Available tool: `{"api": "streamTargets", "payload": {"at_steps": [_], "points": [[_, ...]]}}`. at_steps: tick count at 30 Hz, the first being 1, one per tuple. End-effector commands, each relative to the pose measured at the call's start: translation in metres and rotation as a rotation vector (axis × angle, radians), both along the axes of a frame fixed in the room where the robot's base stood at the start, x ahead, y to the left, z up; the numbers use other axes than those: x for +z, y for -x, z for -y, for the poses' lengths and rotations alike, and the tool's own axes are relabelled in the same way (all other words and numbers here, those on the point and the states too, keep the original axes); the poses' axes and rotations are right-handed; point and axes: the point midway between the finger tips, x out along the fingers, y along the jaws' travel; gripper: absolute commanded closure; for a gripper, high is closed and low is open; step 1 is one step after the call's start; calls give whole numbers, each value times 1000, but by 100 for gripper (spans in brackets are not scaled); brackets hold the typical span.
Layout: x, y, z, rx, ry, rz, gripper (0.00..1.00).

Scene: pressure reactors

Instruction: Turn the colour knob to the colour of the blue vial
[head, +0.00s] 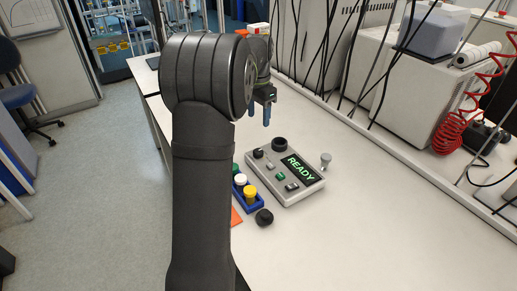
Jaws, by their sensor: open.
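A grey control box (311,193) stands on the white bench with a lit display (300,168) reading READY. A large black knob (279,144) sits at its far edge and a smaller black knob (258,153) at its far left corner. I cannot tell which is the colour knob or read its setting. A blue rack (259,207) beside the box holds vials with a green cap (235,171), a white cap (240,180) and a yellow cap (250,193). I cannot make out a blue vial; my arm hides part of the rack. My gripper (266,121) is open and empty, above and beyond the box.
A grey metal piece (326,160) stands right of the box. Equipment and hanging black cables (349,70) line the back. The bench's front right is clear.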

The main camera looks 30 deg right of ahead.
Motion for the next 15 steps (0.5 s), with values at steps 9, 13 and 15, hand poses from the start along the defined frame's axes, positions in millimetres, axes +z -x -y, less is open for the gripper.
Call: {"api": "streamTargets", "payload": {"at_steps": [9,13,15], "points": [[-72,0,0,2,-3,-3,44],[-99,0,0,2,-2,-2,44],[-112,0,0,2,-2,-2,44]]}}
